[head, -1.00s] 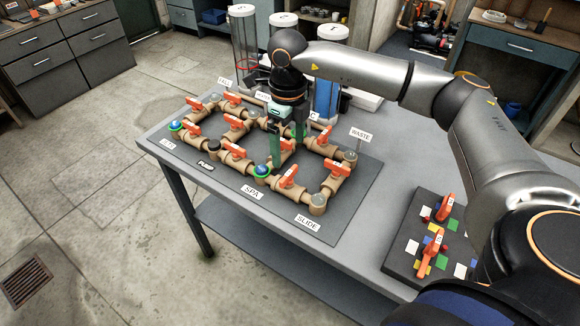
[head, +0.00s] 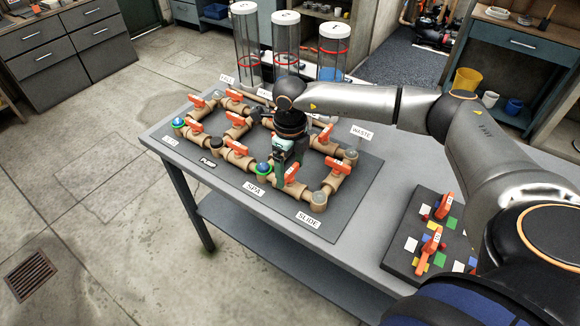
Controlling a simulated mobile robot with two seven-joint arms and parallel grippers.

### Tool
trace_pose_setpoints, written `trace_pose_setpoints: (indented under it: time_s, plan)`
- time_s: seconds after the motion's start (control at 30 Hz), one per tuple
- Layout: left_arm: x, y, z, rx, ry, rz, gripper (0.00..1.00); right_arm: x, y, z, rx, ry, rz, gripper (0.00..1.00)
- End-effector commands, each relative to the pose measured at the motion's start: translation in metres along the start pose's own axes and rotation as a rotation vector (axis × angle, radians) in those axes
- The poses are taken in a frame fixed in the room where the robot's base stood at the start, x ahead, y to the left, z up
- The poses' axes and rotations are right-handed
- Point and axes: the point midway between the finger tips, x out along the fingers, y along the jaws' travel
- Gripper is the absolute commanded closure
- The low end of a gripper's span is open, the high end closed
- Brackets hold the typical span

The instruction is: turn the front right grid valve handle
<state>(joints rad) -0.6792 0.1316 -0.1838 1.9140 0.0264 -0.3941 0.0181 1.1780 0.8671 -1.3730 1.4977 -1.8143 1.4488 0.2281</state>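The pipe grid with several orange valve handles lies on a dark board (head: 350,218) on the grey table. The front right handle (head: 294,176) is orange, near the SPA and SLIDE signs, on the front pipe run. My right gripper (head: 280,178) points down close beside this handle, at its left. Its teal fingers partly hide the pipe behind; I cannot tell whether they touch the handle or how far apart they are. Another orange handle (head: 337,164) is at the right side of the grid. My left gripper does not show.
A second board (head: 402,262) with two orange levers and coloured squares lies at the right of the table. Three clear cylinders (head: 286,50) stand behind the grid. The SPA sign (head: 254,188) and SLIDE sign (head: 308,220) lie at the board's front edge.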

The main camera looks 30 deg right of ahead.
Motion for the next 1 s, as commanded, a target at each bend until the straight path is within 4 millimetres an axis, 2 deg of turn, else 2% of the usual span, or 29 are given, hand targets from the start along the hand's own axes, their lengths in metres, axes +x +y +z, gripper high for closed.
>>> trace_pose_setpoints:
  time_s: [0.03,0.4,0.47,0.77,1.0]
  plan:
    - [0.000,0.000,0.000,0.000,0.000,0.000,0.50,0.000,0.000,0.000,0.000,0.000,0.000,0.21]
    - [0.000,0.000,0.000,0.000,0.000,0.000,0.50,-0.001,0.000,0.000,0.000,-0.001,0.001,0.63]
    - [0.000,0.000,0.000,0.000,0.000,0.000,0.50,-0.001,0.000,0.000,0.000,-0.001,0.001,0.68]
    - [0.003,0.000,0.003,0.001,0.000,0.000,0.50,0.000,0.000,0.000,-0.042,-0.001,0.001,0.68]
    - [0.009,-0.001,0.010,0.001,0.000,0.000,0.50,0.001,0.000,0.001,-0.184,-0.003,0.000,0.68]
